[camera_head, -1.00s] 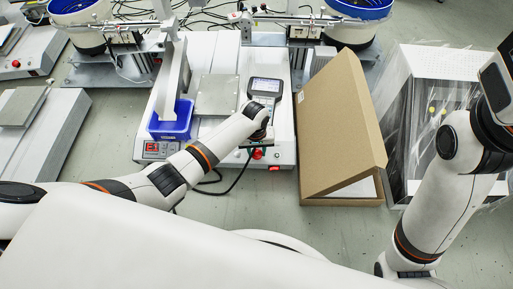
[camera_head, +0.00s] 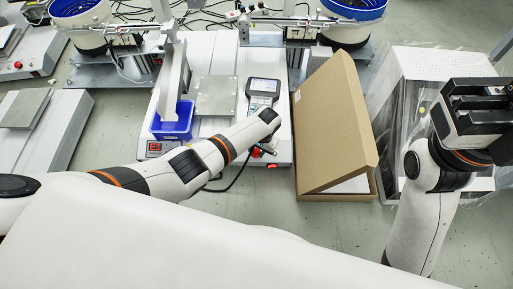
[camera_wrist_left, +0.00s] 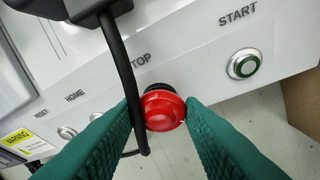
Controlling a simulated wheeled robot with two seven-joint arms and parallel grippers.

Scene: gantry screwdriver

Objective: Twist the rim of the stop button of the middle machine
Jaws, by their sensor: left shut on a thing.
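The middle machine (camera_head: 216,95) is a white bench unit with a flat plate on top. Its stop button (camera_wrist_left: 164,110) is a red round knob with a dark collar, below the printed word "STOP" in the left wrist view. My left gripper (camera_wrist_left: 166,112) has its green ribbed fingers on either side of the red rim and is shut on it.
A black cable (camera_wrist_left: 122,75) hangs just left of the button, close to the left finger. A START button (camera_wrist_left: 243,64) sits to the right. A handheld pendant (camera_head: 263,90) lies on the machine. A cardboard box (camera_head: 330,125) stands close on the right; a blue bin (camera_head: 172,125) is left.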

